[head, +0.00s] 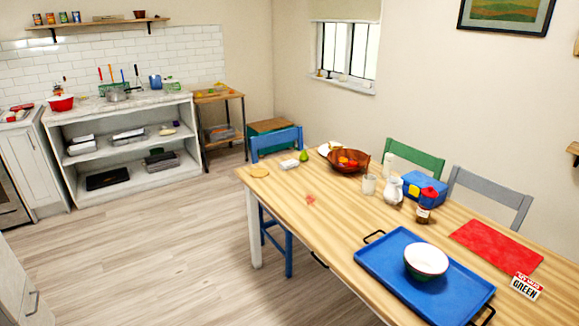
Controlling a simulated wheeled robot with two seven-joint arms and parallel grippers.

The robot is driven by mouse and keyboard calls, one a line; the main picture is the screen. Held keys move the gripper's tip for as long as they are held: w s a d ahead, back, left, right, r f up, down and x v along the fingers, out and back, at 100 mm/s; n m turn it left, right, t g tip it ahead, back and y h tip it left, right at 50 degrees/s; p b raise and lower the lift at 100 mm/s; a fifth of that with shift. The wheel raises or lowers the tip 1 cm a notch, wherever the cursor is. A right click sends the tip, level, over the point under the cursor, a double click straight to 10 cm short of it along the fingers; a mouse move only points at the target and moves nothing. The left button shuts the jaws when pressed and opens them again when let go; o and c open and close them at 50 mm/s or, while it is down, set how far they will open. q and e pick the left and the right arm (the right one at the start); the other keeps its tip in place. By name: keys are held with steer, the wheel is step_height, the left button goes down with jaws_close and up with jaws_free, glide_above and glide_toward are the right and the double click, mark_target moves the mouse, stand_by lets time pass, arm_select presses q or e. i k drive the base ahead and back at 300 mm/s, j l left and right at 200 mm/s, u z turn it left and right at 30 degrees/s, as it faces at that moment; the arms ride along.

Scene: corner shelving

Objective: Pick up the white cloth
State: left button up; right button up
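A small white folded item (289,164), which looks like the white cloth, lies near the far left part of the wooden table (325,222). It is too small to be sure of its material. A green pear (304,156) sits just right of it. Neither of my grippers shows in the head view.
On the table are a brown fruit bowl (348,160), a glass (369,184), a white jug (392,190), a blue box (424,189), a jar (422,214) and a blue tray (390,275) holding a bowl (426,260). Chairs stand around it. The floor (150,250) at left is clear.

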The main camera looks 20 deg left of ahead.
mark_target(288, 165)
steer(key=i+j, duration=0.15)
steer(key=j, duration=0.25)
steer(key=i+j+z, duration=0.1)
steer(key=j, duration=0.3)
steer(key=i+j+z, duration=0.35)
steer(key=j, duration=0.7)
steer(key=i+j+z, duration=0.15)
steer(key=j+z, duration=0.2)
steer(key=j, duration=0.75)
steer(key=j+z, duration=0.35)
steer(key=j, duration=0.75)
